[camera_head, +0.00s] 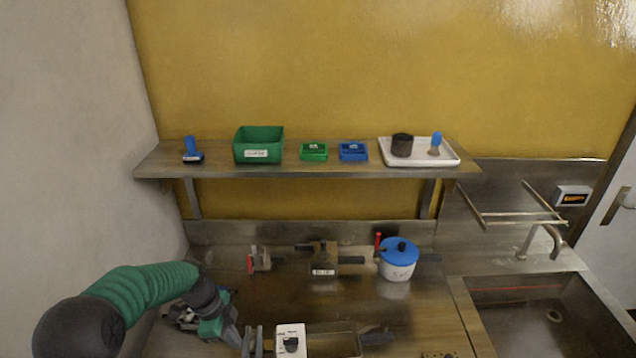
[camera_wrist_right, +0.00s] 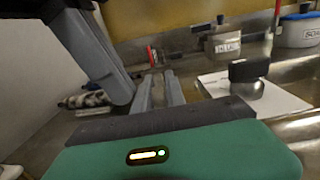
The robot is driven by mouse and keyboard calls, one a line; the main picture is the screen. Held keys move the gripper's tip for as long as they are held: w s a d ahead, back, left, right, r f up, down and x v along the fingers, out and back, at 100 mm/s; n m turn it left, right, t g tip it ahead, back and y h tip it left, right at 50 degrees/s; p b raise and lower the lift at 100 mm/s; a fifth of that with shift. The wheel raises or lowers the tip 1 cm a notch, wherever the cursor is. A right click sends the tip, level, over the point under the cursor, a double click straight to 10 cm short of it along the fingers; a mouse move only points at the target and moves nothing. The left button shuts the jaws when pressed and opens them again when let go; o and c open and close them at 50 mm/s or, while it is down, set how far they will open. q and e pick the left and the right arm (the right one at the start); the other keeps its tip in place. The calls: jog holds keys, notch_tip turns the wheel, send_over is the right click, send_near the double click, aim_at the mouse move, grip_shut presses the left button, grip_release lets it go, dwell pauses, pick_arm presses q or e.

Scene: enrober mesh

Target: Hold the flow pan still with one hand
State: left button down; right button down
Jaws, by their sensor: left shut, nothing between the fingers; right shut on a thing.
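A shallow metal pan (camera_head: 347,327), which looks like the flow pan, is at the bottom edge of the head view, partly cut off. A white sheet (camera_head: 284,331) with a dark-topped metal cup (camera_wrist_right: 247,82) is at its left end. My right gripper (camera_head: 252,340) is left of the sheet. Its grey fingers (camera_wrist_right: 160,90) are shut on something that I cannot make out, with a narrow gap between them. My left gripper (camera_head: 232,336) is shut and empty, close beside the right fingers on their left.
Behind are a red-handled metal fitting (camera_head: 262,258), a labelled metal pot (camera_head: 323,262) and a white pot with a blue lid (camera_head: 397,266). A shelf (camera_head: 310,171) above holds bins and a white tray. A sink (camera_head: 530,300) is at right.

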pick_arm(q)
jog(key=shift+s+d, duration=0.1)
jog(key=shift+s, duration=0.15)
dwell(0.4)
jog(key=shift+s+a, duration=0.15)
jog(key=shift+a, duration=0.25)
jog(key=shift+r, duration=0.15)
jog(key=v, duration=0.2)
jog(key=d+v, duration=0.1)
jog(key=v, duration=0.2)
jog(key=shift+r, duration=0.45)
